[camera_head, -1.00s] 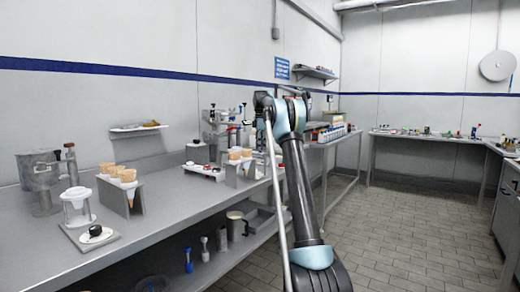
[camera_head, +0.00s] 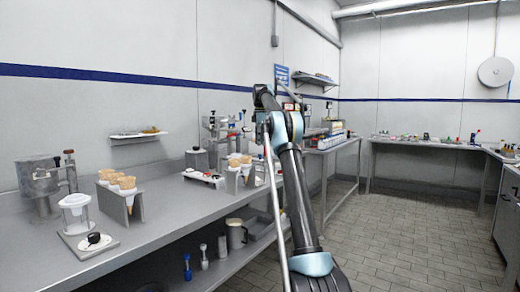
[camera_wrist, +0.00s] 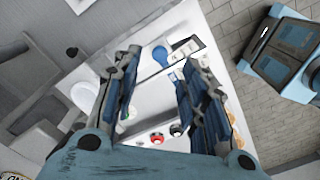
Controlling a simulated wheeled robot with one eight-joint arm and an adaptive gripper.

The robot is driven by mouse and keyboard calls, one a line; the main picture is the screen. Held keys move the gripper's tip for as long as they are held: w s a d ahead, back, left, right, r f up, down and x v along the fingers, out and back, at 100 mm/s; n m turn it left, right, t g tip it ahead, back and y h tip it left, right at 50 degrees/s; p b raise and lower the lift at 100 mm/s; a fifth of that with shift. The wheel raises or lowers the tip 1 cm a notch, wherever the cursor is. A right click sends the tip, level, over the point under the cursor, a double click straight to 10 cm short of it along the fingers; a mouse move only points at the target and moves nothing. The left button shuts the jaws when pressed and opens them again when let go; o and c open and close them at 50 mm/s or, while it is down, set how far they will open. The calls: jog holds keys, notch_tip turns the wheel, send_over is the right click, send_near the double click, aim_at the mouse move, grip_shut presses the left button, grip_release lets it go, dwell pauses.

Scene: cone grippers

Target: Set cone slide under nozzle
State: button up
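My gripper (camera_wrist: 158,75) is open, with its two blue-padded fingers apart and nothing held between them. Below it in the wrist view is a white surface with a red knob (camera_wrist: 156,138) and a black knob (camera_wrist: 178,130). In the head view my arm hides the gripper. A low white plate with red and black knobs (camera_head: 204,178) lies on the bench, left of my arm. Behind it stands a dispenser-like metal apparatus (camera_head: 215,128). At the front left is a white ring stand (camera_head: 76,205) on a base with a black knob. I cannot tell which part is the cone slide or nozzle.
Cones stand in a metal holder (camera_head: 137,207) and in a second holder (camera_head: 233,182) further back. A metal pot (camera_head: 38,174) is at the bench's left end. Bottles and a mug (camera_head: 236,234) sit on the lower shelf. The tiled floor (camera_head: 400,225) at right is clear.

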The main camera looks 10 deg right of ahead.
jog(key=shift+r, duration=0.35)
